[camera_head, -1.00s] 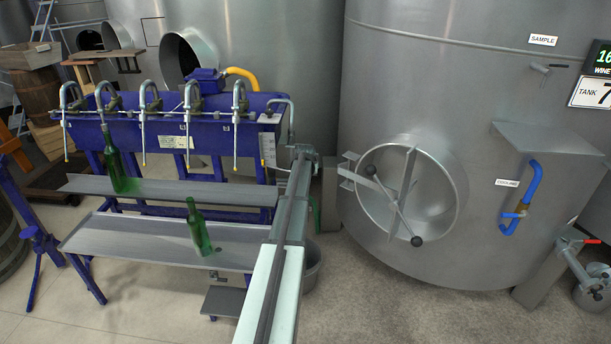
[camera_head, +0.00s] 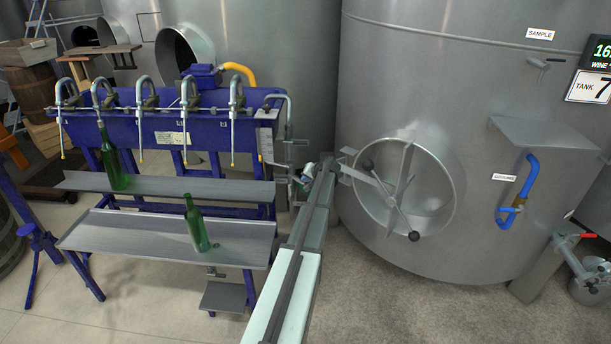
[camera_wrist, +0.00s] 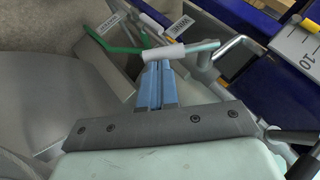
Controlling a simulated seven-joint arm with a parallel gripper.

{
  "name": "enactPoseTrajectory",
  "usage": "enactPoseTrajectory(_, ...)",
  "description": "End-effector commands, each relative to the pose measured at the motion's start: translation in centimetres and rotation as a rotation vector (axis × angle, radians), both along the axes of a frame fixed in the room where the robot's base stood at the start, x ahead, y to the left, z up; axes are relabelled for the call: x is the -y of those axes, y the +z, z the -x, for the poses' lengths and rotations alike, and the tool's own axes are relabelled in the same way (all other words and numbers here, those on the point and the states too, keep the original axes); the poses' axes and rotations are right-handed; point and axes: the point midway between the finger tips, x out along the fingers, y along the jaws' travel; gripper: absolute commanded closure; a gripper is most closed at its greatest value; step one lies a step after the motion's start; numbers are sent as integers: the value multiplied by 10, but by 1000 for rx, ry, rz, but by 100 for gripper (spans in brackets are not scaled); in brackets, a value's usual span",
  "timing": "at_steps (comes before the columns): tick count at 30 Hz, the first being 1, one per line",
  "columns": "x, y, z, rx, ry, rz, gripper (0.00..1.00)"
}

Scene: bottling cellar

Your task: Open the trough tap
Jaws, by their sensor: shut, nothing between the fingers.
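The blue filling trough (camera_head: 190,125) stands left of centre in the head view, with pipework (camera_head: 288,135) at its right end. In the wrist view, a lever rod with a white sleeve (camera_wrist: 165,55) lies across the tips of my gripper (camera_wrist: 158,68). The fingers are together and empty, at or just short of the sleeve; I cannot tell whether they touch. A green lever (camera_wrist: 115,45) shows to the left of the sleeve. A "WINE" label (camera_wrist: 182,25) is just beyond. In the head view my arm largely hides the tap area. I cannot tell for certain which lever is the trough tap's.
A scale marked 10 (camera_wrist: 298,45) is at the upper right of the wrist view. Two green bottles (camera_head: 196,225) (camera_head: 113,160) stand on the shelves below the trough. A large steel tank with a round hatch (camera_head: 405,187) stands to the right.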

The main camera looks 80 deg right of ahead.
Motion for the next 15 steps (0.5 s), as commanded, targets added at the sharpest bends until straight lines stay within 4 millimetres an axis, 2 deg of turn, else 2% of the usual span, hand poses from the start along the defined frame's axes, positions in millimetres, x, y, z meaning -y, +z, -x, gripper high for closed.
enactPoseTrajectory(15,1,-36,-8,489,0,-2,100)
